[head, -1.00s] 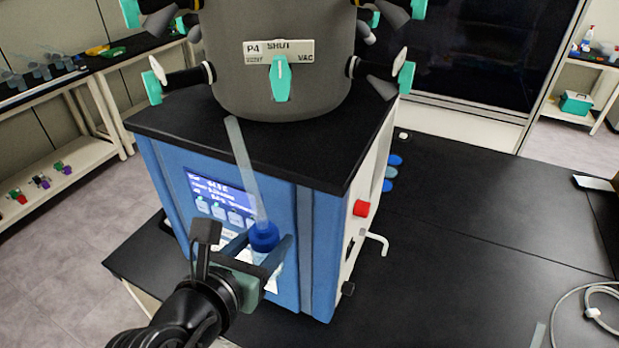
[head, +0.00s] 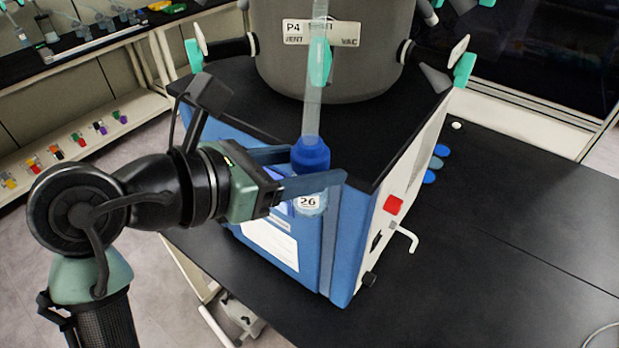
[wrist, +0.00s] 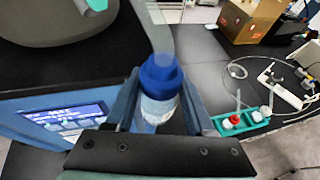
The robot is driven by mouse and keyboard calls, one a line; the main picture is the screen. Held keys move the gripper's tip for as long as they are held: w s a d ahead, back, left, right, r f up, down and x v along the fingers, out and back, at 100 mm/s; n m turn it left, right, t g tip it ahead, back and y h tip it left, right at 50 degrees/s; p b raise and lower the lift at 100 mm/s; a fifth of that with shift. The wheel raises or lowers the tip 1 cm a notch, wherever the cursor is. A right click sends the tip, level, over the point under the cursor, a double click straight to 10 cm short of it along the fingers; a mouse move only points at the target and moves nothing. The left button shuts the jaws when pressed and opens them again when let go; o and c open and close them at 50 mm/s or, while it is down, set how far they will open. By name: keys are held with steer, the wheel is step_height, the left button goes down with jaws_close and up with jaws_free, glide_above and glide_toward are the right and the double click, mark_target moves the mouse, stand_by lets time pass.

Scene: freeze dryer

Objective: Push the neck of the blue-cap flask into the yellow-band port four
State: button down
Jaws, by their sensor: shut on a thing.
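My gripper (head: 318,168) is shut on the blue-cap flask (head: 311,155), just in front of the freeze dryer's top front edge. The flask is upright, with label 26 below the cap and a long translucent neck rising from it. In the wrist view the flask (wrist: 160,82) sits between both fingers. The drum's front carries the P4 plate (head: 296,32) and a teal valve handle (head: 319,72). In the head view the neck passes in front of both and runs out at the top edge. Port four's opening and a yellow band are not visible.
The blue dryer cabinet (head: 268,225) with its black top (head: 232,92) is close behind the flask. Side valves (head: 465,68) stick out from the drum. The black bench (head: 500,230) at right is mostly clear. The wrist view shows a teal rack (wrist: 240,126) with a red-capped item.

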mark_target(312, 137)
steer(key=shift+w+d+r+p, duration=0.1)
steer(key=shift+w+r+p, duration=0.4)
steer(key=shift+r, duration=0.2)
steer(key=shift+w+r+p, duration=0.45)
steer(key=shift+w+p, duration=0.25)
steer(key=shift+p, duration=0.25)
steer(key=shift+p, duration=0.75)
steer(key=shift+w+r+p, duration=1.25)
steer(key=shift+r+p, duration=0.1)
steer(key=shift+p, duration=1.55)
stand_by(0.7)
steer(key=shift+c, duration=0.9)
jaws_free()
steer(key=shift+w+f, duration=0.1)
steer(key=shift+f, duration=0.05)
